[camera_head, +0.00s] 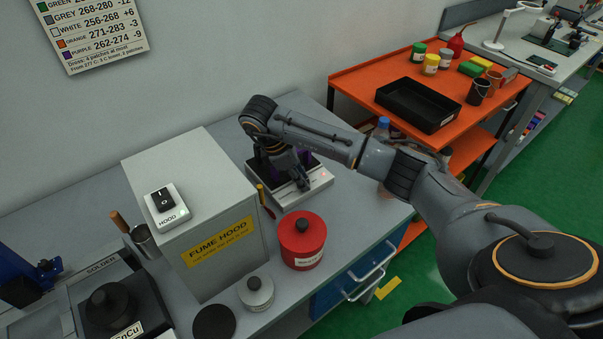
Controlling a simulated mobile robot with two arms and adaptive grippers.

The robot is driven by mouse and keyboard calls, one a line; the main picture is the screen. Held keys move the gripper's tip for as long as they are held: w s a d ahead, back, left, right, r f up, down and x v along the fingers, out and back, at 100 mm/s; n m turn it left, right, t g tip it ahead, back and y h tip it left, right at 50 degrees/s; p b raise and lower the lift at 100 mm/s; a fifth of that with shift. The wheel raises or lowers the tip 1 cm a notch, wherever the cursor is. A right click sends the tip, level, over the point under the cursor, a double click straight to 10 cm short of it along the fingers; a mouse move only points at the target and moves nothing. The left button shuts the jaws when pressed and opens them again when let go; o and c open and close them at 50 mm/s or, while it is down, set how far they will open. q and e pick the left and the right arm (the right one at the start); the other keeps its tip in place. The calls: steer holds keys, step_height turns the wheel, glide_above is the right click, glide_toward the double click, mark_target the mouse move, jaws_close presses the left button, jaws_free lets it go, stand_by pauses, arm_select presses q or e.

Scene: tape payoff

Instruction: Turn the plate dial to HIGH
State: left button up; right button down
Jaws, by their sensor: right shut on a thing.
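The hot plate (316,187) is a low white unit with a dark top, on the grey bench to the right of the fume hood box. My right arm comes in from the right, and its gripper (300,182) points down at the plate's front edge. Its fingers are shut on the dial there, which they mostly hide. The dial's marks and setting are too small and covered to read. A small red light shows on the plate's front, right of the fingers. Something purple shows on the plate behind the gripper. My left gripper is not in view.
The fume hood box (205,172) with its switch (166,206) stands close left of the plate. A red canister (302,238) stands just in front of it. A grey-lidded jar (256,292) is nearer. An orange cart (366,76) holds a black tray (418,105) at right.

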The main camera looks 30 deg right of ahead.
steer(key=shift+w+m, duration=0.1)
steer(key=shift+m, duration=0.4)
steer(key=c, duration=1.4)
jaws_free()
